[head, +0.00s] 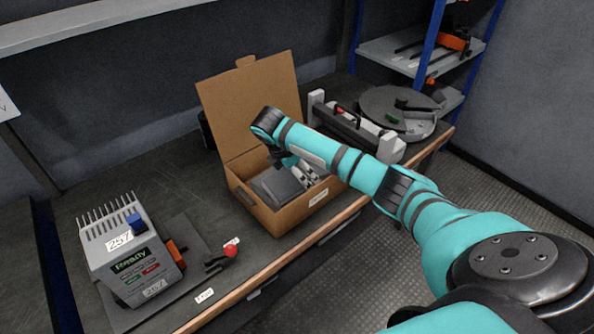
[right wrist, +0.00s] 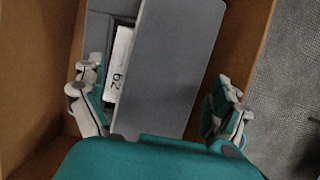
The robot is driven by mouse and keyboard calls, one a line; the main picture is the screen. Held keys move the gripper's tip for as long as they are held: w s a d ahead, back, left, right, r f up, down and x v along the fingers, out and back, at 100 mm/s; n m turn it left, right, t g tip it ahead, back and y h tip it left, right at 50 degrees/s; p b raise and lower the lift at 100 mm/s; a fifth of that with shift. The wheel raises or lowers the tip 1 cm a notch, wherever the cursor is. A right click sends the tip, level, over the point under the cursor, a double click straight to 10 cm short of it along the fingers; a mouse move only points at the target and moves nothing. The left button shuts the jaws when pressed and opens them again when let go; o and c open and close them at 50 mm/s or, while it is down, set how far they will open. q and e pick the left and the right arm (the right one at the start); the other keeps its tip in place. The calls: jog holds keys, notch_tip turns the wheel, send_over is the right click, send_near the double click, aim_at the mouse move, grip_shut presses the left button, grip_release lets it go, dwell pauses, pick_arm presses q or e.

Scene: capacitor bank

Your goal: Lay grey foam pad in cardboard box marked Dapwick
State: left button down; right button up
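The cardboard box (head: 292,214) stands open on the bench with its lid raised at the back. A small white label is on its front, too small to read. A flat grey pad (head: 274,188) lies inside the box; it fills much of the right wrist view (right wrist: 178,60). Beside and partly under it is a grey item with a white label (right wrist: 121,62) reading 62 or similar. My right gripper (head: 305,174) is down in the box, its fingers spread at either side of the pad (right wrist: 160,100), with a visible gap at the right finger. My left gripper is not in view.
A grey device with a lit display (head: 128,255) stands left of the box, with a red-knobbed lever (head: 229,251) near it. A grey fixture (head: 355,128) and a round turntable (head: 395,108) stand to the right.

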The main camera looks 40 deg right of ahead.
jog(key=v, duration=1.2)
